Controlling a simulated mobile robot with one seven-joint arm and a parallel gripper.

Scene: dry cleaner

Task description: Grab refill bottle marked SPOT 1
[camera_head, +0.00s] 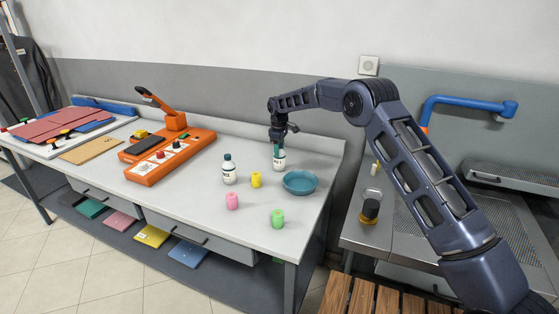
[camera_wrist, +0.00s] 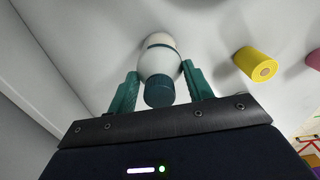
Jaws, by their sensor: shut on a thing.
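My gripper (camera_head: 278,143) reaches down from above at the back right of the white table. It is shut on a white bottle (camera_head: 279,160) with a dark label band. In the wrist view the bottle (camera_wrist: 160,62) sits between the two green fingers, its dark green cap (camera_wrist: 159,92) toward me. A second white bottle (camera_head: 229,171) with a dark cap stands upright on the table to the left, apart from the gripper. The label writing is too small to read, so I cannot tell which bottle is SPOT 1.
A teal bowl (camera_head: 300,182) stands just in front of the held bottle. Yellow (camera_head: 256,180), pink (camera_head: 232,201) and green (camera_head: 277,218) spools stand nearby. An orange machine (camera_head: 170,156) fills the table's left-middle. The wall is close behind.

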